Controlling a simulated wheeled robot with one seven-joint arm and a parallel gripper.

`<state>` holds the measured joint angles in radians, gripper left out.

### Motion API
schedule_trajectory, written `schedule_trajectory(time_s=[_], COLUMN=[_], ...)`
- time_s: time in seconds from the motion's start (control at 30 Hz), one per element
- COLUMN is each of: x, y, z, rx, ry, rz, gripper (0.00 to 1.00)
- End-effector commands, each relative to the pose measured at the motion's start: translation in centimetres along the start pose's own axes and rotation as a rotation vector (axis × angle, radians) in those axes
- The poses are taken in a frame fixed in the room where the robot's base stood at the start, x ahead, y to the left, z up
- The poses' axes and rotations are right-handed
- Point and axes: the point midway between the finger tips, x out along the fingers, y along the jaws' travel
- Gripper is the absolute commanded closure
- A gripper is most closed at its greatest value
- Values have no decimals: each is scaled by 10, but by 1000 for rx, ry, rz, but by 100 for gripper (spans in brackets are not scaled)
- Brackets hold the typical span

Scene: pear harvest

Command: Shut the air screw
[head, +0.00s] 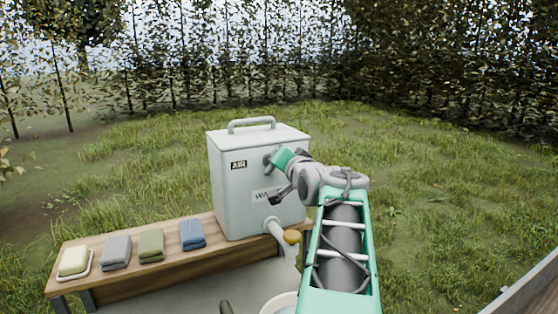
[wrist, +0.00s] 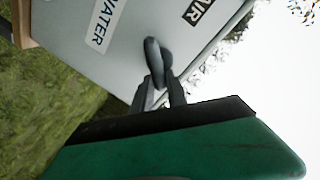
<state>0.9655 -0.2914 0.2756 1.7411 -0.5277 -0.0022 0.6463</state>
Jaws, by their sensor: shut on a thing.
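The white water tank (head: 230,195) stands on the wooden bench, with an AIR label high on its front and a WATER label lower down. The air screw (wrist: 153,58) is a grey oval knob on the tank's front, between the two labels in the wrist view. My gripper (wrist: 160,82) is shut on the air screw, one dark finger on each side. In the head view my gripper (head: 273,161) is at the tank's upper front, right of the AIR label, and my arm hides part of the front and most of the screw.
On the bench (head: 130,236) lie a soap on a dish (head: 74,262) and grey, green and blue folded cloths (head: 151,245). Grass lies behind.

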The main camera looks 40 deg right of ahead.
Motion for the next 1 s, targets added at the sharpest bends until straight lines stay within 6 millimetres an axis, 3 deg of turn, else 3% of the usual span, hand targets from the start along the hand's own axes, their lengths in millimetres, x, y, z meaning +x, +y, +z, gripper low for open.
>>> schedule_trajectory(time_s=[0.6, 1.0], x=[2, 3], y=[12, 17], z=[-1, 3], rx=[562, 788], ry=[-111, -156], rz=[2, 1], gripper=[100, 100])
